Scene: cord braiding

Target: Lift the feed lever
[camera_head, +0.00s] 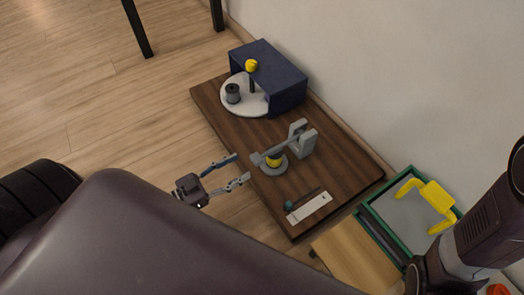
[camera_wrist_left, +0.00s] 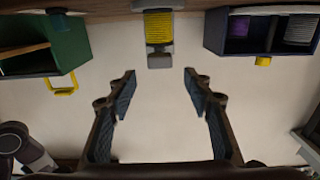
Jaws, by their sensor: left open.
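A grey lever (camera_head: 274,150) reaches left from an upright grey bracket (camera_head: 302,140) on the table. It looks like the feed lever. It lies low over a yellow spool (camera_head: 274,162) on a round grey base. The yellow spool (camera_wrist_left: 158,27) and a grey end piece (camera_wrist_left: 159,60) also show at the top middle of the left wrist view. My left gripper (camera_head: 241,167) is open and empty, just left of the lever's free end and apart from it. In the wrist view its fingers (camera_wrist_left: 160,76) stand wide apart below the grey end piece. My right gripper is out of view.
The dark wooden table (camera_head: 345,165) stands against a pale wall. A blue housing (camera_head: 285,75), a white disc (camera_head: 237,107) with a grey spool, and a yellow knob (camera_head: 251,66) are at its far end. A white strip (camera_head: 310,207) lies near. A green crate (camera_head: 384,247) with a yellow handle (camera_head: 434,195) stands right.

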